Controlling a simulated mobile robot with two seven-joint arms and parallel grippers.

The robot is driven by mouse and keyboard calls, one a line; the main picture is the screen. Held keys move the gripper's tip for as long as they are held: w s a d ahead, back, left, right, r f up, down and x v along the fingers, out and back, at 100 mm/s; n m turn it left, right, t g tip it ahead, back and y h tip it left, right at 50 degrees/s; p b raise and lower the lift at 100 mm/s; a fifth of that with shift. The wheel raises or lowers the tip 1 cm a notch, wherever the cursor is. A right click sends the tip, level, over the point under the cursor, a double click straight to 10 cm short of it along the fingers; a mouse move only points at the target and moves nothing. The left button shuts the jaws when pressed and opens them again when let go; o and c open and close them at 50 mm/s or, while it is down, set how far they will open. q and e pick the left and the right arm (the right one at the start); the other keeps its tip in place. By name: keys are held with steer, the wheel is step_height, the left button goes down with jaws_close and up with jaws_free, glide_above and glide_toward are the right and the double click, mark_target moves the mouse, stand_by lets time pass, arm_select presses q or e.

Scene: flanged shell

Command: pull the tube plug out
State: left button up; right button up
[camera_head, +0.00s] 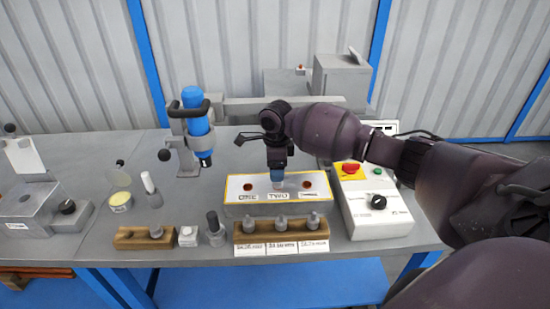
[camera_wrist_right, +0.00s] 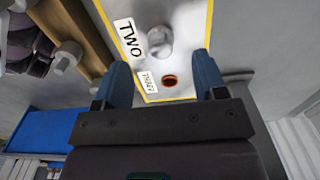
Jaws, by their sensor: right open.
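A white block with a yellow border (camera_head: 240,196) stands on the bench; it also shows in the right wrist view (camera_wrist_right: 187,17). It has labels, with TWO and THREE readable. A grey plug (camera_wrist_right: 159,41) sits in the block by the TWO label; in the head view its lower part (camera_head: 279,184) shows under my gripper. Reddish-brown openings show at the left (camera_head: 248,187) and right (camera_head: 307,185) positions. My right gripper (camera_head: 277,174) points down over the plug with blue fingers apart. In the wrist view the fingers (camera_wrist_right: 163,75) flank the plug's line, with no visible grip. My left gripper is out of view.
A wooden rack (camera_head: 250,236) with several grey plugs stands in front of the block. A control box (camera_head: 378,216) with a red button is at right. A blue-bodied stand device (camera_head: 197,120) and small bottles are at left.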

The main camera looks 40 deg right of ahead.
step_height(320, 180, down, 4)
steer(key=shift+f+b, duration=0.1)
steer(key=shift+b, duration=0.35)
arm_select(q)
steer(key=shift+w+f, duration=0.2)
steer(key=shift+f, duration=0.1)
arm_select(e)
steer(key=shift+f, duration=0.65)
steer(key=shift+c, duration=0.5)
steer(key=c, duration=1)
steer(key=shift+r+p, duration=0.5)
steer(key=shift+r, duration=0.35)
steer(key=shift+r+p, duration=0.6)
steer(key=shift+p, duration=0.1)
steer(key=shift+r+p, duration=0.65)
steer(key=shift+p, duration=0.05)
steer(key=shift+r, duration=0.2)
arm_select(q)
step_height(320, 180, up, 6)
steer(key=p, duration=0.2)
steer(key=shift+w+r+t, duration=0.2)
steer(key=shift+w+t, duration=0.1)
arm_select(e)
steer(key=shift+r, duration=0.7)
